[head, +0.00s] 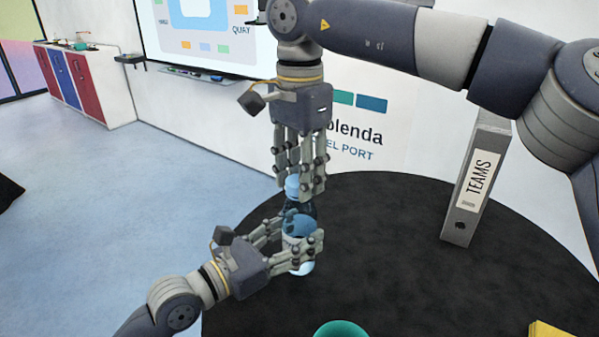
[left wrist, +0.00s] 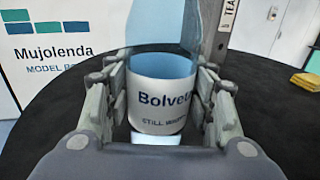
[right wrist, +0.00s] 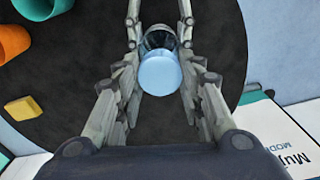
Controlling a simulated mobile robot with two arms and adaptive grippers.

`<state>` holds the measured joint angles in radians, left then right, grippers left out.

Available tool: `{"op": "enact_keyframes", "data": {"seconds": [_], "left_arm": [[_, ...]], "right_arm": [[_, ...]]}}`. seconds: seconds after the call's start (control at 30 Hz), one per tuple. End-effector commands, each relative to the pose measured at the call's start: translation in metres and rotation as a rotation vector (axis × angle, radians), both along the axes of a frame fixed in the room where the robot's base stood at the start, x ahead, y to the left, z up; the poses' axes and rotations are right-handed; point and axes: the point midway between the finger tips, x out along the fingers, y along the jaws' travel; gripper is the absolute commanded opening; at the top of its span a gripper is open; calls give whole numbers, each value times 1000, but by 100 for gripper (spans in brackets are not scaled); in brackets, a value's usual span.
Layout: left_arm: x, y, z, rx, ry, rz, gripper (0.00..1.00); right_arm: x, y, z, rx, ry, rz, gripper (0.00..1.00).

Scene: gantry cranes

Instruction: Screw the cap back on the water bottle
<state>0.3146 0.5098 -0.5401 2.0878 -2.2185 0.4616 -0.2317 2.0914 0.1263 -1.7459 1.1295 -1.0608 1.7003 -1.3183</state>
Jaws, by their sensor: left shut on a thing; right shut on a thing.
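The water bottle (head: 299,229) stands upright near the left edge of the round black table. Its white label, "Bolveta", faces the left wrist view (left wrist: 158,112). My left gripper (head: 300,250) is shut around the bottle's body from the side. My right gripper (head: 304,186) points down above the bottle and is shut on the light blue cap (head: 291,187). The cap also shows between the fingers in the right wrist view (right wrist: 160,76), over the clear, dark-looking upper part of the bottle. Fingers hide part of the cap and neck, so I cannot tell whether the cap is seated.
A grey "TEAMS" binder (head: 478,180) stands at the table's right. An orange cup (right wrist: 12,42) shows in the right wrist view. The table between bottle and binder is clear.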

Motion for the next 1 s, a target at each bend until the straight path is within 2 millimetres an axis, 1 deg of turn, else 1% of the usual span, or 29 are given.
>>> {"op": "enact_keyframes", "data": {"seconds": [0.1,1.0], "left_arm": [[0,0,0,0,0,0,0],[-1,-1,0,1,-2,-1,0]], "right_arm": [[0,0,0,1,1,-213,7],[0,1,-1,3,1,-1882,7]]}}
